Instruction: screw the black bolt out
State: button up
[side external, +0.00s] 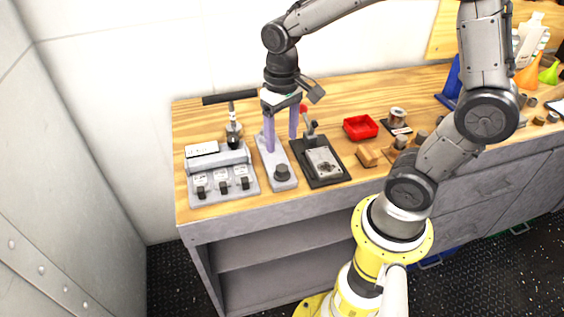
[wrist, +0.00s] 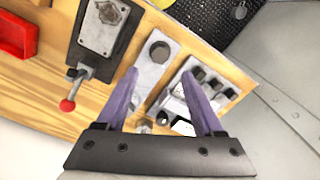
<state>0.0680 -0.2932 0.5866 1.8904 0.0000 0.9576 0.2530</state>
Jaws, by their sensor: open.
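A dark, round-headed bolt (side external: 282,172) stands on the front end of a pale grey plate (side external: 270,155) on the bench. In the wrist view the bolt (wrist: 160,51) lies just beyond my fingertips, near the plate's far end. My gripper (side external: 282,144) points down over the plate, behind the bolt in the side view. Its two purple fingers are spread apart with nothing between them. In the wrist view the gripper (wrist: 160,72) straddles the plate. A smaller grey fitting (wrist: 143,126) shows on the plate's other end. I cannot tell the fingertips' exact height.
A grey switch box (side external: 222,180) stands left of the plate. A black-based fixture (side external: 320,180) with a red-knobbed lever (wrist: 67,105) stands close on the right. A red tray (side external: 360,128) and a wooden block (side external: 367,156) lie farther right. The bench's front edge is near the bolt.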

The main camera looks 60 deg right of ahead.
aim_at(282, 168)
notch_tip(282, 168, down, 9)
jog(key=shift+r, duration=0.15)
jog(key=shift+c, duration=0.3)
grip_shut()
